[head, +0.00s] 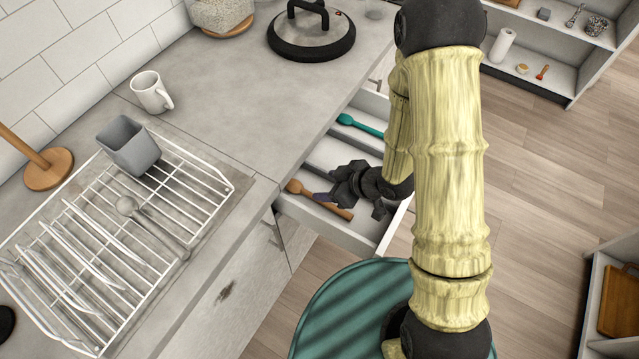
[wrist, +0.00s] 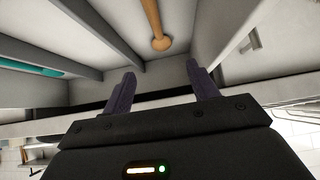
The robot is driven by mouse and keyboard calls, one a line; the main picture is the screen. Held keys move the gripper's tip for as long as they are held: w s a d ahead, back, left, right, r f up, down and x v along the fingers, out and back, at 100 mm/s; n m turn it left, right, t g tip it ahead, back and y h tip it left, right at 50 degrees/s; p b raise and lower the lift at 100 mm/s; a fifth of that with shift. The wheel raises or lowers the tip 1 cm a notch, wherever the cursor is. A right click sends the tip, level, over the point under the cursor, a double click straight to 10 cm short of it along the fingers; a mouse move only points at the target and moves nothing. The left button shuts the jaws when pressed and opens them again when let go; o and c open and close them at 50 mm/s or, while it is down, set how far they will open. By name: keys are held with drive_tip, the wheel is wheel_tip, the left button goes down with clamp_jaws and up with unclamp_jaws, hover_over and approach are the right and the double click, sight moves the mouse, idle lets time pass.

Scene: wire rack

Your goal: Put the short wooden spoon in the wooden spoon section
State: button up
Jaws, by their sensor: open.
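A wooden spoon (head: 298,188) lies in the front compartment of the open drawer (head: 377,232), its handle passing partly behind my gripper. In the wrist view the wooden spoon (wrist: 154,22) lies on the compartment floor, with its rounded end beyond the fingertips and the rest running out of the top of the picture. My gripper (head: 332,186) is over the drawer near the spoon. In the wrist view its two fingers (wrist: 163,78) are spread apart with nothing between them. A teal utensil (head: 352,122) lies in the far compartment.
Dividers separate the drawer's compartments. The counter's middle is clear.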

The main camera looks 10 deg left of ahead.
drive_tip(key=shift+r, duration=0.1)
idle(0.7)
drive_tip(key=w+d+r+m+t+h, duration=0.1)
drive_tip(key=w+d+r+m+h, duration=0.2)
drive_tip(key=d, duration=0.4)
drive_tip(key=w+d+r+m+t+h, duration=0.1)
drive_tip(key=d+r+m+h, duration=0.35)
drive_tip(key=d, duration=0.25)
drive_tip(key=s+d+r+m+g, duration=0.3)
drive_tip(key=s+d+r+m, duration=0.2)
drive_tip(key=s+r, duration=0.3)
drive_tip(key=shift+s+d+m+h, duration=0.25)
drive_tip(key=shift+m+h, duration=0.1)
drive_tip(key=shift+m, duration=0.1)
